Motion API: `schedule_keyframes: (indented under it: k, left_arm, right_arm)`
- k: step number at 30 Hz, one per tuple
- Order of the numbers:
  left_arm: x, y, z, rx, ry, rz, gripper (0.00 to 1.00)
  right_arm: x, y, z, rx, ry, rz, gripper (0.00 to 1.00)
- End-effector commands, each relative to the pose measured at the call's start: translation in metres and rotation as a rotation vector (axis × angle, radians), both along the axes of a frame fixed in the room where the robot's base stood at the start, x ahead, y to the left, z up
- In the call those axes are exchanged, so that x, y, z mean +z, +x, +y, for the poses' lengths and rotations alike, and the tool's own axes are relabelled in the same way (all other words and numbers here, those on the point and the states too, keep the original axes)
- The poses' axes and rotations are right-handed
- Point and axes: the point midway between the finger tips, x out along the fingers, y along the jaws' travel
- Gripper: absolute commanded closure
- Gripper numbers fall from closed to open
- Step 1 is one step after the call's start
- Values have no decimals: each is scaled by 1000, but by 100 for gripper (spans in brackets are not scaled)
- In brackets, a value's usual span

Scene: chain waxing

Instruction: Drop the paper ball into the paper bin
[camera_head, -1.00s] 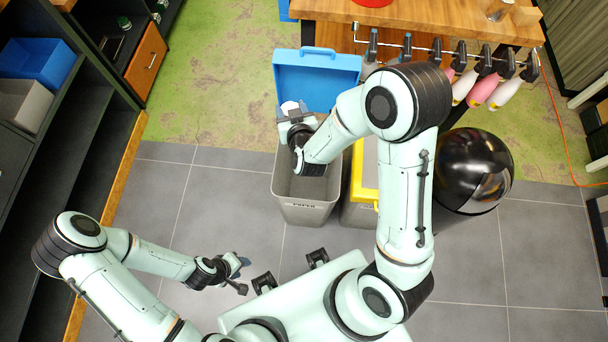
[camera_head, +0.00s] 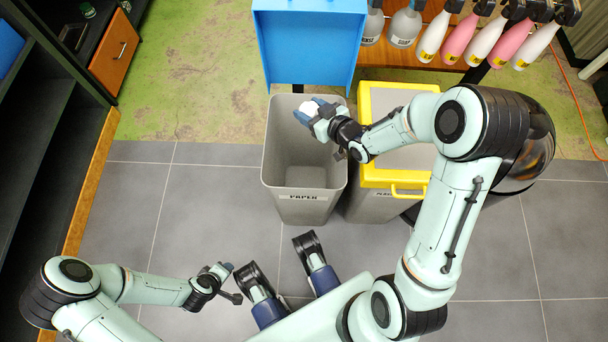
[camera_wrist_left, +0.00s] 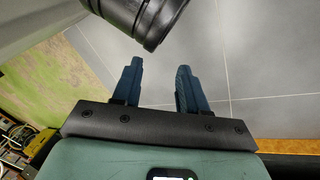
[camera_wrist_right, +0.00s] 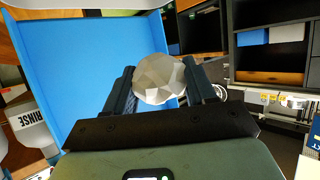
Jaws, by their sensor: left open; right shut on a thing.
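The white crumpled paper ball (camera_head: 309,109) is between the fingers of my right gripper (camera_head: 318,112), which is shut on it. The ball also shows in the right wrist view (camera_wrist_right: 161,80), between both fingertips. In the head view the ball appears over the upper right part of the grey bin labelled PAPER (camera_head: 304,197). The bin's blue lid (camera_head: 308,45) stands open behind it. The bin's inside looks empty where it shows. My left gripper (camera_head: 232,281) is open and empty, low at the left; its parted fingers show in the left wrist view (camera_wrist_left: 158,85).
A yellow-lidded bin (camera_head: 393,178) stands right of the paper bin, and a black dome-topped bin (camera_head: 530,155) is farther right, partly behind my right arm. Bottles (camera_head: 405,27) hang from a rack at the back. Shelves line the left side; the grey floor at left is clear.

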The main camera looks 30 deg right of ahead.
Motion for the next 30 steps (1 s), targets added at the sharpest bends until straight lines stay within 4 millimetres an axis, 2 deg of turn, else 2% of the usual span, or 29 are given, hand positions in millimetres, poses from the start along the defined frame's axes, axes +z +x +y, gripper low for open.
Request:
schedule_keyframes:
  k: [7,15,21,29,30]
  left_arm:
    - [-26,10,12,22,25,-17,57]
    - [-50,-22,15,24,18,87,57]
    - [-58,-33,17,26,16,126,57]
    - [-58,-34,17,27,17,129,57]
    - [-58,-34,17,27,16,129,57]
  right_arm:
    - [-30,0,0,-1,0,4,73]
    - [-48,0,0,-2,1,2,73]
    - [-54,0,0,-1,0,2,73]
    - [-54,0,0,-1,0,1,73]
    - [-54,0,0,-1,0,1,32]
